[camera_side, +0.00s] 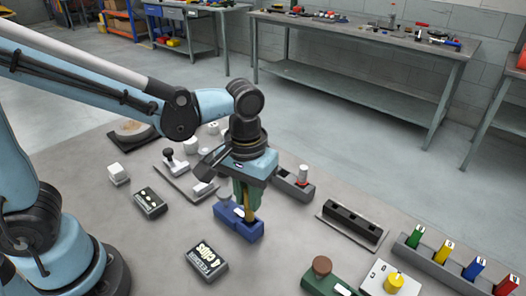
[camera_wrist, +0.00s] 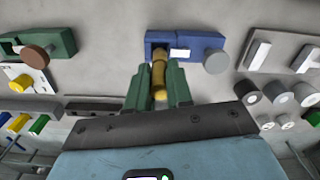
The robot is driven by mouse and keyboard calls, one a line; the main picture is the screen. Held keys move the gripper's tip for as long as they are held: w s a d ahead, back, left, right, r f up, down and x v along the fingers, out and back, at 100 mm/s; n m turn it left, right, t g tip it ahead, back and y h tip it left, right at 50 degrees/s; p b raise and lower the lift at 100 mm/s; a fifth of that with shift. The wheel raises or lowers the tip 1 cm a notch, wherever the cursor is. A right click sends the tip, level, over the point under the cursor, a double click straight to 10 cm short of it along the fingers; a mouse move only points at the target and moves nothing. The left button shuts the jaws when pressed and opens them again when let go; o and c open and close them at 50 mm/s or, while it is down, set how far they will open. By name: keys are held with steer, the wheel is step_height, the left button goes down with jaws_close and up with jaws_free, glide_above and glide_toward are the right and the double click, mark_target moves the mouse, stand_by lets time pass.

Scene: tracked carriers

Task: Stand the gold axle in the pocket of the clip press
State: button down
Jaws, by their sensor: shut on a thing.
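My gripper (camera_side: 244,192) has green fingers, which also show in the wrist view (camera_wrist: 159,84). It is shut on the gold axle (camera_wrist: 159,72), which points down, roughly upright, between the fingers. In the side view the axle (camera_side: 249,214) shows just below the fingers. A blue press (camera_side: 229,222) with a grey round knob and a white label lies directly under my gripper; it also shows in the wrist view (camera_wrist: 187,39). The axle's lower end is at the pocket end of this press. I cannot tell how deep it sits in the pocket.
A dark box lettered "4 clips" (camera_side: 206,262) lies in front of the blue press. A green unit with a brown knob (camera_side: 322,267) is at the right.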

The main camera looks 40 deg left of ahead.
steer(key=shift+f, duration=1.5)
stand_by(1.8)
steer(key=shift+c, duration=2.3)
jaws_free()
steer(key=shift+r, duration=3.5)
steer(key=s+a+r+m+t, duration=0.1)
steer(key=a+m+t, duration=0.1)
steer(key=a+t, duration=0.5)
steer(key=shift+s+a+m, duration=0.25)
steer(key=shift+a+m, duration=0.05)
steer(key=shift+a, duration=2.2)
